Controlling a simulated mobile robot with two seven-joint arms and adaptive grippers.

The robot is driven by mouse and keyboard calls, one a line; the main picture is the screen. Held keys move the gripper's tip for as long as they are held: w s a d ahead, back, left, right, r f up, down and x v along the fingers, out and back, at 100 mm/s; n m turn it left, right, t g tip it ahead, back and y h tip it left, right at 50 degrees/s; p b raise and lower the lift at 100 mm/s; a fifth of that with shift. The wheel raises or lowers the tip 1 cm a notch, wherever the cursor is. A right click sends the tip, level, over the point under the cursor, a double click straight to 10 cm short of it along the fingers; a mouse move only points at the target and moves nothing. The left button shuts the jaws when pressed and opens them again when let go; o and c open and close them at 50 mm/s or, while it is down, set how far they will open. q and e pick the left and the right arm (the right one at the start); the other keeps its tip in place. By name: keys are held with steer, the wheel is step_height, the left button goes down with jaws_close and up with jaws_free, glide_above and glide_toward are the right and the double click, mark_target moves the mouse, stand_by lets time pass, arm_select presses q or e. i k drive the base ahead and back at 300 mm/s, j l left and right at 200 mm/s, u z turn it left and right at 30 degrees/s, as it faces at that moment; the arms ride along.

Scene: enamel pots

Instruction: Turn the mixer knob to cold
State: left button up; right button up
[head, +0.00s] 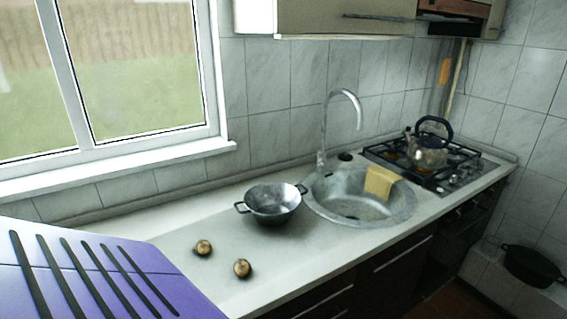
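The mixer tap (325,130) stands at the back left of the round sink, its tall curved spout arching to the right over the bowl. Its base (321,164) is at the sink's back rim. The knob is too small to make out clearly, and I cannot tell which way it is turned. Neither of my grippers shows in the head view.
A two-handled metal colander or pot (272,203) stands left of the sink. Two small brown round things (203,248) (242,268) lie on the counter (290,260). A kettle (427,150) sits on the gas hob (455,176). A purple slotted surface (110,275) fills the lower left.

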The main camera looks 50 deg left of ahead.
mark_target(321, 167)
steer(key=u, duration=1.25)
steer(key=l, duration=0.3)
steer(key=i+l+z, duration=0.1)
steer(key=l, duration=0.25)
steer(key=i, duration=0.05)
